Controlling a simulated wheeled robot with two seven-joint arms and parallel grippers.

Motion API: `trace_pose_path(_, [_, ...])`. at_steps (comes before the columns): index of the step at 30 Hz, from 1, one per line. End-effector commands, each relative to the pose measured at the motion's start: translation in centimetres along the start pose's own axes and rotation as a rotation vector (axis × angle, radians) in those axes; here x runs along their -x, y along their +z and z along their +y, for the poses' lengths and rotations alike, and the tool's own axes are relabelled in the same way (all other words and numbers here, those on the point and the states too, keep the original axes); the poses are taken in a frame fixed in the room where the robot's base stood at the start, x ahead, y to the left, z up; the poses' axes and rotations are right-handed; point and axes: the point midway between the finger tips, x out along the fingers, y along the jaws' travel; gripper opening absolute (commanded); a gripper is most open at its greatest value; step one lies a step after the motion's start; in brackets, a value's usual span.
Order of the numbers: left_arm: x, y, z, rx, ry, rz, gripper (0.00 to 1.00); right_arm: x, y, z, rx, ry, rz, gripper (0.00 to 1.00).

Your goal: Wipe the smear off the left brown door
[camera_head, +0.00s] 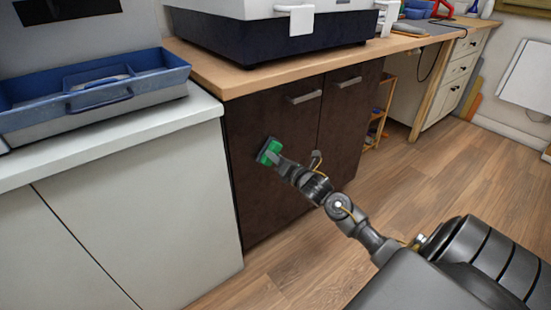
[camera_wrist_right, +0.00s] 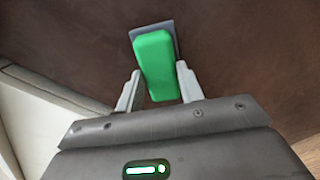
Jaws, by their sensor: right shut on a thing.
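The left brown door (camera_head: 262,200) is a dark, closed cabinet door under the wooden counter, with a metal handle near its top right. My right gripper (camera_head: 275,160) is in front of this door, shut on a green block with a dark pad (camera_head: 268,151). In the right wrist view, the green block (camera_wrist_right: 157,65) sits between the two grey fingers (camera_wrist_right: 158,92), its dark pad against or very close to the brown surface (camera_wrist_right: 240,50). I cannot tell whether it touches. No smear can be made out on the door. My left gripper is not in view.
The right brown door (camera_head: 345,115) is beside it, also closed. A white cabinet (camera_head: 130,220) with a blue tool tray (camera_head: 100,95) on top stands at the left. A white and dark machine (camera_head: 290,30) sits on the counter (camera_head: 225,80). The wooden floor (camera_head: 430,180) is clear at the right.

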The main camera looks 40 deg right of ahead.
Motion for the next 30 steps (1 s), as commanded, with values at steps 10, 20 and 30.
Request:
trace_pose_path(10, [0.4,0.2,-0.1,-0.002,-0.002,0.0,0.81,-0.3,1.5,-2.0,0.003,0.0,0.001,0.19])
trace_pose_path(20, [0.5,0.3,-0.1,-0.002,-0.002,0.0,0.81,-0.4,2.6,-3.0,0.0,0.0,-0.001,0.19])
trace_pose_path(30, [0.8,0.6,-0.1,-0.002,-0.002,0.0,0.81,-0.3,4.0,-4.6,0.004,-0.002,-0.003,0.19])
